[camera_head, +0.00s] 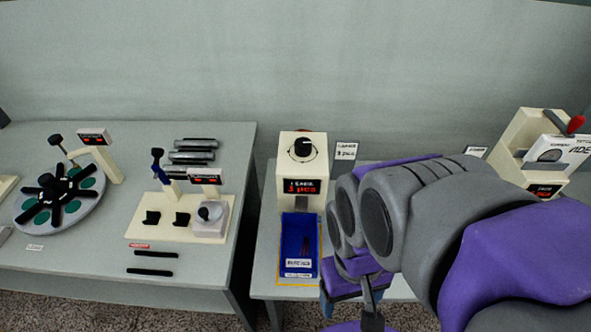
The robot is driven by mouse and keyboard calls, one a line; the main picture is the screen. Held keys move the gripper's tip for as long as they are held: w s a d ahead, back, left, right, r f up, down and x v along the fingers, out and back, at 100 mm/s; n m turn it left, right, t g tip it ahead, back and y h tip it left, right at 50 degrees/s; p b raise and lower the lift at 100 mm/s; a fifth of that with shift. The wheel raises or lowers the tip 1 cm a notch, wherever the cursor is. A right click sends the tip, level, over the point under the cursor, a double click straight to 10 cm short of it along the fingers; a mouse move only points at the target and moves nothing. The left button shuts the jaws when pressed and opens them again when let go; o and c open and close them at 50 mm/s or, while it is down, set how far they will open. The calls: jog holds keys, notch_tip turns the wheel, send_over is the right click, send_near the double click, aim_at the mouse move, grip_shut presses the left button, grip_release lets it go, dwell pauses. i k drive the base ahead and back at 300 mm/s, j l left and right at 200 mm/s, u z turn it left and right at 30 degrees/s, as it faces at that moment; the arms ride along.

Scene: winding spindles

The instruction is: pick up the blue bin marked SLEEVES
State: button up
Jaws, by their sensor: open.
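A blue bin (299,240) stands on the grey table in front of a cream machine with a black knob. Its front carries a white label whose small lettering I cannot read for certain. Something dark shows inside the bin. My gripper (350,306) is partly visible low in the picture, just right of the bin's front end. It is open and appears apart from the bin. My purple and grey arm hides part of the gripper and the table to the right.
A yellow outline (285,281) marks the table around the bin. The cream machine (303,170) stands directly behind the bin. A gap separates this table from the left table (80,262), which holds a round turntable, fixtures and rods. Another cream machine (525,150) stands at the right.

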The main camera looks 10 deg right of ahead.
aim_at(298, 238)
jog(key=j+z, duration=0.15)
jog(key=z, duration=0.9)
jog(key=k+j+z, duration=0.4)
jog(key=j, duration=0.15)
jog(key=k+j+z, duration=0.8)
jog(key=k+j, duration=0.15)
jog(key=k, duration=0.15)
